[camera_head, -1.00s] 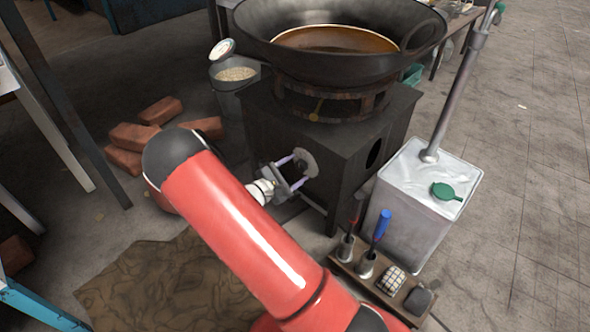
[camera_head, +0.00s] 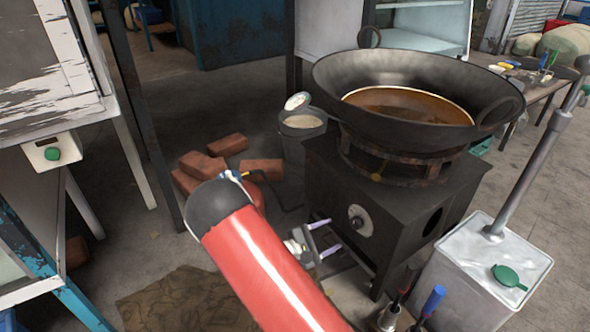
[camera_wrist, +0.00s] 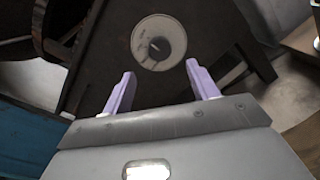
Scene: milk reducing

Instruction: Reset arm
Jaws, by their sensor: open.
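My red arm reaches up from the bottom of the head view. My gripper (camera_head: 333,238) is open and empty, with its two pale purple fingers pointing at the front of the dark stove (camera_head: 400,190). A round grey knob (camera_head: 359,220) on the stove front is a short way beyond the fingertips and apart from them. In the wrist view the knob (camera_wrist: 158,43) shows ahead, between and beyond the spread fingers (camera_wrist: 158,82).
A large wok (camera_head: 335,85) sits on the stove. A metal can (camera_head: 465,285) with a green cap and a pipe stands at right. Bricks (camera_head: 200,165) and a bucket (camera_head: 300,140) lie behind my arm. A white table (camera_head: 50,90) is at left.

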